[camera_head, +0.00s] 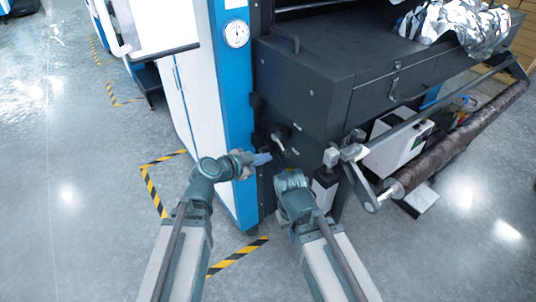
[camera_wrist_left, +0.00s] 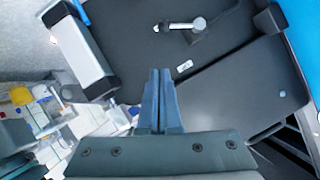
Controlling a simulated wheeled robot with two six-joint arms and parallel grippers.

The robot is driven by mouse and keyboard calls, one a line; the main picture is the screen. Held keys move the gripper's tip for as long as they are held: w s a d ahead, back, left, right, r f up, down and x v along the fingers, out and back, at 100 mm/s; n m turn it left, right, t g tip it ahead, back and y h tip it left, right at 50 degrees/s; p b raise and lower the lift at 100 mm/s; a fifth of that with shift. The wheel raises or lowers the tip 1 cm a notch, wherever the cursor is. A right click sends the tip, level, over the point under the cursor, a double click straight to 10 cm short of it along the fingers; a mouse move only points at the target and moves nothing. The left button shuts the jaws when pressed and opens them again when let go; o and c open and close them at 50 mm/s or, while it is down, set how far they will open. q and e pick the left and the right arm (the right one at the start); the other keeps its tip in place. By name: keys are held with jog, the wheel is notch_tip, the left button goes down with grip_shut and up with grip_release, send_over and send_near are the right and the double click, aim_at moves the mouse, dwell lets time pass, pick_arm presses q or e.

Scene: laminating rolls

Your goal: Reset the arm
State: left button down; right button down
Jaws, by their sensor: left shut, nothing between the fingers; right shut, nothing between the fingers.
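My left gripper (camera_head: 263,158) is at the end of the arm from the left, in front of the machine's dark panel. In the left wrist view its two blue-grey fingers (camera_wrist_left: 159,75) are together with nothing between them. My right gripper (camera_head: 291,178) is just right of and below it, shut, its fingertips hard to make out. The dark laminating machine (camera_head: 300,85) stands in front of both arms. A small silver handle (camera_head: 278,143) is on its panel near the left gripper; it also shows in the left wrist view (camera_wrist_left: 198,25), apart from the fingers.
A dark brown roll (camera_head: 455,142) lies along the machine's right side, beside a metal bracket (camera_head: 353,153). A blue-and-white column with a gauge (camera_head: 236,34) stands left. Crumpled silver film (camera_head: 465,22) lies on top. The floor (camera_head: 75,190) at left is clear, with yellow-black tape (camera_head: 153,192).

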dwell(0.3)
pick_arm(q)
jog(key=s+a+f+n+g+y, duration=0.9)
jog(key=s+a+f+n, duration=0.4)
jog(key=a+n, duration=0.1)
jog(key=s+d+m+g+y, duration=0.1)
jog(key=s+d+m, duration=0.2)
jog(key=d, duration=0.8)
jog(key=shift+s+d+m, duration=0.15)
jog(key=shift+s+m, duration=0.25)
jog(key=shift+s, duration=0.75)
jog(key=shift+d, duration=0.1)
